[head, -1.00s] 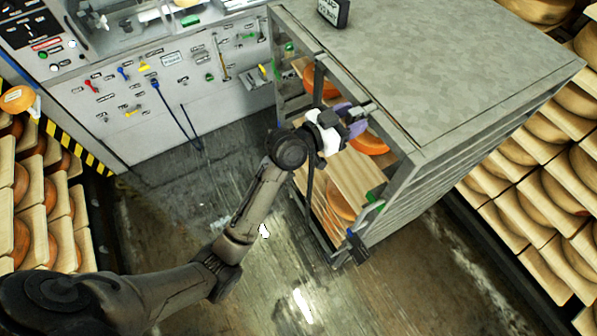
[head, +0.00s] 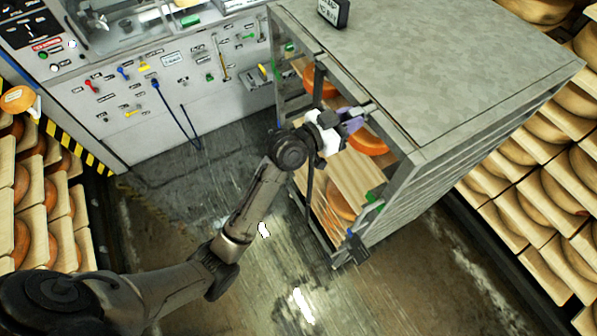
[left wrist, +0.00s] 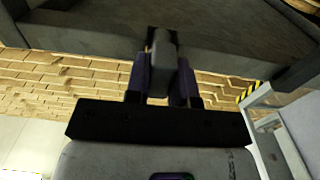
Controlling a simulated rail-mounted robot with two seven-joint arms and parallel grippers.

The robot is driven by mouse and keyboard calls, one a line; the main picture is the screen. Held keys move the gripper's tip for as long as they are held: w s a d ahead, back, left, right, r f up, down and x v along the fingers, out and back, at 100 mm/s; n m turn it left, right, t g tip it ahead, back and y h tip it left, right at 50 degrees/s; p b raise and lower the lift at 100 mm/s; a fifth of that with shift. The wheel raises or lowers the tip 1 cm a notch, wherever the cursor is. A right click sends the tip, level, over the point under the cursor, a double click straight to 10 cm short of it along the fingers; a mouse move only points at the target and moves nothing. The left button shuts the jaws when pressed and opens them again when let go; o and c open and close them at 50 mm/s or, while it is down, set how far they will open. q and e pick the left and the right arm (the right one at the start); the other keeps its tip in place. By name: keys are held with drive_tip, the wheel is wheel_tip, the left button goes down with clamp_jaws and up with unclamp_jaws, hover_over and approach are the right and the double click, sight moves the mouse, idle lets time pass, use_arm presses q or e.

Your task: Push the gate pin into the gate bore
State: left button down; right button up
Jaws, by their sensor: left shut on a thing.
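My left gripper (head: 352,123) is at the upper front of the grey rack cart, near its top edge. In the left wrist view its purple fingers (left wrist: 163,85) are shut on a grey, bar-like piece (left wrist: 163,62), which looks like the gate pin. The piece points away from the palm towards a dark grey frame member (left wrist: 95,37). I cannot tell whether its far end is inside a bore. The gate bore itself is not clearly visible. My right gripper is in neither view.
The cart (head: 460,75) has a flat top with a small black sign (head: 333,12). Orange cheese wheels (head: 368,142) lie on boards inside. A tool panel (head: 165,85) stands behind at left. Shelves of cheese flank both sides. The floor (head: 250,290) before the cart is clear.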

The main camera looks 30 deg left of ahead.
use_arm(q)
drive_tip(key=shift+s, duration=0.15)
drive_tip(key=shift+s+a, duration=0.35)
drive_tip(key=shift+s, duration=0.1)
drive_tip(key=shift+s+a+p, duration=0.2)
drive_tip(key=shift+s+p, duration=0.1)
drive_tip(key=shift+s, duration=0.25)
drive_tip(key=shift+s+a, duration=0.35)
drive_tip(key=shift+s, duration=0.3)
drive_tip(key=shift+s+a, duration=0.15)
drive_tip(key=shift+s, duration=0.15)
drive_tip(key=shift+s+a, duration=0.15)
drive_tip(key=shift+s, duration=0.15)
drive_tip(key=shift+s, duration=0.1)
drive_tip(key=shift+s+a, duration=0.1)
drive_tip(key=shift+s, duration=0.05)
